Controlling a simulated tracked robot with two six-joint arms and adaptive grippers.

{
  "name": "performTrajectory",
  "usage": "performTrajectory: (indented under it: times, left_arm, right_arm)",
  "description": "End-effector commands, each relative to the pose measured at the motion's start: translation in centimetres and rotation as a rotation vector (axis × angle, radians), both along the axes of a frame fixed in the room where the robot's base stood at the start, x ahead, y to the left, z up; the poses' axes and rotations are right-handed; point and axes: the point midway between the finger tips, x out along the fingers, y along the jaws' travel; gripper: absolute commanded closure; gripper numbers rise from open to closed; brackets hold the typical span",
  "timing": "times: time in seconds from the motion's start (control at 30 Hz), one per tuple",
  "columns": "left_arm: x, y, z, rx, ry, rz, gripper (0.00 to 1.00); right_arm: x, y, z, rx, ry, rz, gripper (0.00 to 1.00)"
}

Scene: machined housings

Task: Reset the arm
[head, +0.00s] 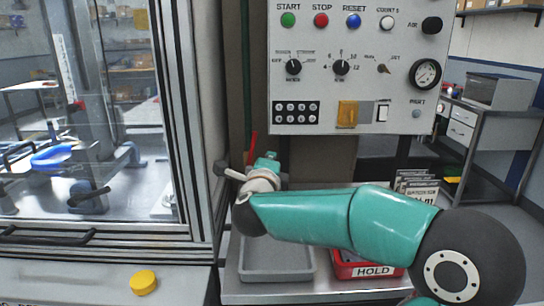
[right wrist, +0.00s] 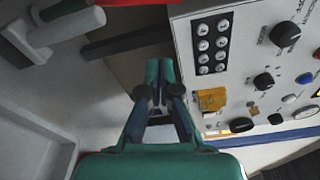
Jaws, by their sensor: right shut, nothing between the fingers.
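My right arm, teal with dark joints, reaches in from the lower right in the head view. My right gripper (head: 266,163) is at its far end, below the left part of the control panel (head: 350,75) and apart from it. In the right wrist view the teal fingers of the gripper (right wrist: 160,68) are together with nothing between them. The panel (right wrist: 245,100) stands to the right of them there. My left gripper is in neither view.
A machine enclosure (head: 185,120) with a window stands at left, with a yellow button (head: 144,282) below it. A grey tray (head: 275,278) and a red HOLD bin (head: 352,270) sit under my arm. A workbench (head: 480,125) stands at far right.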

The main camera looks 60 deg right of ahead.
Motion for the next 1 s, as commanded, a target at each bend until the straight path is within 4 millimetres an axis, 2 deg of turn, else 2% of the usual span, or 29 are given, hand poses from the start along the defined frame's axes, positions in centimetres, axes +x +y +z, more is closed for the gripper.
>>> performTrajectory:
  times: [0.2,0.77,0.87,0.97,1.0]
  left_arm:
    - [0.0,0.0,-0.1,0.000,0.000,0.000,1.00]
    - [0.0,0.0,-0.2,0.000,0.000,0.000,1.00]
    - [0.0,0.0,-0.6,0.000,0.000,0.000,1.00]
    - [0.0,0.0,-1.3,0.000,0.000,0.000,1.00]
    - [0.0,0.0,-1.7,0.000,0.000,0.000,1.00]
  right_arm:
    - [-0.5,1.4,0.0,0.000,0.001,0.000,1.00]
    - [-0.5,1.4,0.3,-0.008,-0.001,0.004,1.00]
    - [0.1,1.7,1.5,-0.044,-0.012,0.029,1.00]
    - [1.2,2.5,4.3,-0.128,-0.033,0.079,1.00]
    - [1.6,3.1,5.9,-0.176,-0.045,0.105,1.00]
